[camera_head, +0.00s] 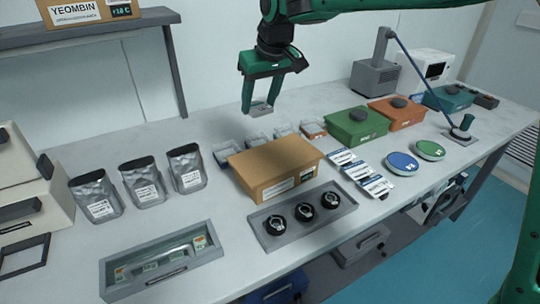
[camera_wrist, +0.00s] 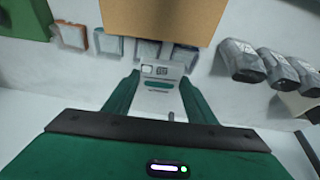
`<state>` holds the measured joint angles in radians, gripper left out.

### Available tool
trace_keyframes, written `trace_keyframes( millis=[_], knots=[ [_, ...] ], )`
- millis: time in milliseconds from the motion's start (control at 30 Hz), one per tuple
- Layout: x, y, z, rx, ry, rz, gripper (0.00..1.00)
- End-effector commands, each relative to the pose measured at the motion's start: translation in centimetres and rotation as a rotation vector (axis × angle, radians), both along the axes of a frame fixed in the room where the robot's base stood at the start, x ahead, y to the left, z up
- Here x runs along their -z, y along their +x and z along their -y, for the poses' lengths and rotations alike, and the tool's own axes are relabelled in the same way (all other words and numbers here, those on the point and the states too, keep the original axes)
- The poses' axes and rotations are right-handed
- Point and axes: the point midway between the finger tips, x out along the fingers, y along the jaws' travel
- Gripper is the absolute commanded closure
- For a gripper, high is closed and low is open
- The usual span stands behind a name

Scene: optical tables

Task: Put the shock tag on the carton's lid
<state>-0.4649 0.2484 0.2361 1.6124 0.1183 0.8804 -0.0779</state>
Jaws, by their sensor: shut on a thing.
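The carton (camera_head: 272,160) is a closed brown box with a white label on its front, in the middle of the table. Its plain lid (camera_wrist: 160,16) shows at the top of the wrist view. My gripper (camera_head: 260,104) is shut on the shock tag (camera_head: 262,110), a small pale grey piece, and holds it in the air above and behind the carton. In the wrist view the tag (camera_wrist: 158,72) sits between the two green fingers and shows a small dark square and a teal stripe. Tag and lid are apart. Nothing visible lies on the lid.
Several small grey trays (camera_head: 257,139) stand in a row behind the carton. A grey tray (camera_head: 335,211) with black round items lies in front. Silver pouches (camera_head: 140,182) stand at left; green (camera_head: 357,124) and orange boxes stand at right. White labelled packs lie right of the carton.

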Motion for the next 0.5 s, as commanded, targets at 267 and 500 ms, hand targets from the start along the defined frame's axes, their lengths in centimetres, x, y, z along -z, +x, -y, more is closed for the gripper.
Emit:
trace_keyframes(
  millis=[267,500],
  knots=[
    [0.0,-0.8,-1.7,-0.023,0.0,0.0,0.71],
    [1.4,-0.8,0.4,-0.023,-0.003,-0.002,0.71]
  ],
)
